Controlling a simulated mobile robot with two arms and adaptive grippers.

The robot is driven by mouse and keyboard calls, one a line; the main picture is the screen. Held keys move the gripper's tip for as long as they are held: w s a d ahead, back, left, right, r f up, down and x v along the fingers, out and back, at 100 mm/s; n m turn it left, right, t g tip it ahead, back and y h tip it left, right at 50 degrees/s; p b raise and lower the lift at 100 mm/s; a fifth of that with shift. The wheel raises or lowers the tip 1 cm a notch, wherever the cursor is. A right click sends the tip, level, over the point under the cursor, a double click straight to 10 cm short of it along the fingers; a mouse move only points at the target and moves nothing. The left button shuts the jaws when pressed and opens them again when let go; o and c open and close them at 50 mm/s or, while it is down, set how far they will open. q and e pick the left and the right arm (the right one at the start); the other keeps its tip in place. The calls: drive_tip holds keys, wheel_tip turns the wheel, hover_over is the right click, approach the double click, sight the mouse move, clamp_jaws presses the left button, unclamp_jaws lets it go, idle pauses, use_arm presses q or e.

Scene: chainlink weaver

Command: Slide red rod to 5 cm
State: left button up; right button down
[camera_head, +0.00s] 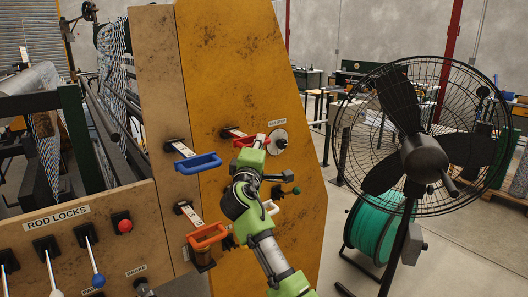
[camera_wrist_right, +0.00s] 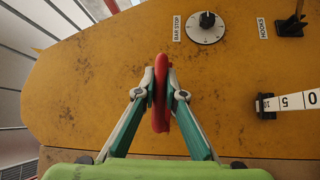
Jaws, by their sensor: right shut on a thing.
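The red rod's handle (camera_head: 245,141) stands out from the yellow panel (camera_head: 225,80) in the head view, with a short white scale strip (camera_head: 233,133) beside it. The strip's figures are too small to read there. My right gripper (camera_head: 256,143) is at the handle's right end. In the right wrist view the red handle (camera_wrist_right: 161,112) shows edge-on between the two fingertips, and my right gripper (camera_wrist_right: 161,88) is shut on it. The red rod's own scale cannot be seen in the wrist view. My left gripper is not in view.
A blue handle (camera_head: 197,163) and an orange handle (camera_head: 207,236) stick out to the left and below. A white handle (camera_head: 271,208) is close to my right arm. The bar stop dial (camera_head: 278,140) is just right of the gripper. A large fan (camera_head: 424,157) stands farther right.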

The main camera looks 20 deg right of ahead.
drive_tip(key=shift+w+a+f, duration=0.15)
drive_tip(key=shift+w, duration=0.2)
drive_tip(key=shift+w+a+f, duration=0.1)
drive_tip(key=shift+w, duration=0.25)
drive_tip(key=c, duration=2.3)
unclamp_jaws()
drive_tip(key=shift+s+d+r, duration=0.1)
drive_tip(key=shift+s+r, duration=0.05)
drive_tip(key=shift+s, duration=0.2)
drive_tip(key=shift+o, duration=1.1)
drive_tip(key=shift+s+d+r, duration=0.1)
drive_tip(key=shift+s+r, duration=0.05)
drive_tip(key=shift+s, duration=0.25)
drive_tip(key=shift+w, duration=0.25)
drive_tip(key=shift+a, duration=0.2)
drive_tip(key=shift+s+a+f, duration=0.1)
drive_tip(key=shift+s+f, duration=0.15)
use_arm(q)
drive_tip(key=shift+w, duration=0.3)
use_arm(e)
drive_tip(key=v, duration=1.1)
drive_tip(key=shift+s, duration=0.3)
